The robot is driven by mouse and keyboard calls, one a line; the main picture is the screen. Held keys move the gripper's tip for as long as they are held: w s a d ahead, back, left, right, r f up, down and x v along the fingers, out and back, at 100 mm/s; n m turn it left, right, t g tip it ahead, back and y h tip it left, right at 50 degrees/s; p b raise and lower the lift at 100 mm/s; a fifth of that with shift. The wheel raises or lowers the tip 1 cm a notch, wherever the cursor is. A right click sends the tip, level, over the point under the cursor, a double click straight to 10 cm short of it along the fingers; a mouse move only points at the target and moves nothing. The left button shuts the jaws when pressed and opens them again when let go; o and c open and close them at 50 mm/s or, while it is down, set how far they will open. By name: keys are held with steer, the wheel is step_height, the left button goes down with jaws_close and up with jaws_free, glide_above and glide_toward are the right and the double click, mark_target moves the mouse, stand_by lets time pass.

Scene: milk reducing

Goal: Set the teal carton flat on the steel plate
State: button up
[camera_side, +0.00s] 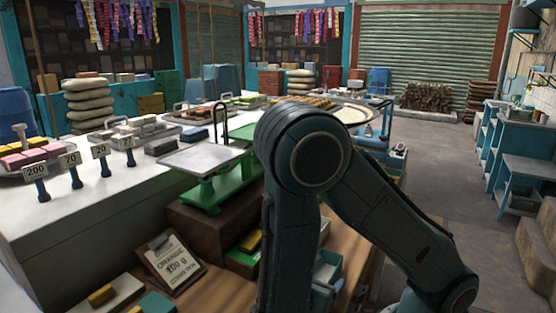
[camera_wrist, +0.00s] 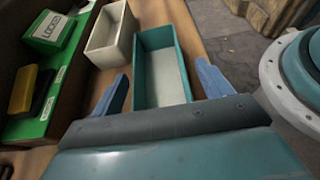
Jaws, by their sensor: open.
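The teal carton (camera_wrist: 139,62) is an open-topped box with a pale inside. In the wrist view it lies between the two blue fingers of my gripper (camera_wrist: 162,70), which is open. Gaps show between carton and fingers, and I cannot tell how far above it they are.
A white open box (camera_wrist: 108,33) stands left of the carton. A green tray (camera_wrist: 38,125) holds yellow and dark blocks and a green "LOCKED" box (camera_wrist: 48,31). A thin dark hooked post (camera_side: 219,122) rises by the plate.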

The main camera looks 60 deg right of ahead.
steer(key=c, duration=1.1)
steer(key=shift+r, duration=0.15)
steer(key=shift+r, duration=4.9)
steer(key=shift+w, duration=0.1)
